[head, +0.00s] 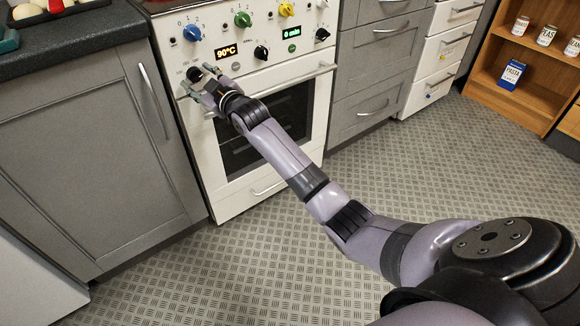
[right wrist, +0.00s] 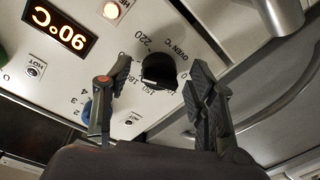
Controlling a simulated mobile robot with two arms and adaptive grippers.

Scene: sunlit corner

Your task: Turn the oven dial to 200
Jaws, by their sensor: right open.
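The oven dial (right wrist: 160,72) is a black knob on the cream control panel, with a printed "OVEN °C" scale around it. In the head view the dial (head: 193,74) is partly hidden by my right gripper (head: 200,79). In the right wrist view the open fingers of my right gripper (right wrist: 160,68) stand on either side of the dial, with a visible gap on each side. The oven display (head: 226,50) reads 90°C; it shows upside down in the right wrist view (right wrist: 60,27). My left gripper is not in view.
Blue (head: 192,33), green (head: 243,19) and yellow (head: 287,10) knobs sit along the panel top. More black knobs are to the right. The oven door handle (head: 290,80) juts out just below the panel. The patterned floor in front is clear.

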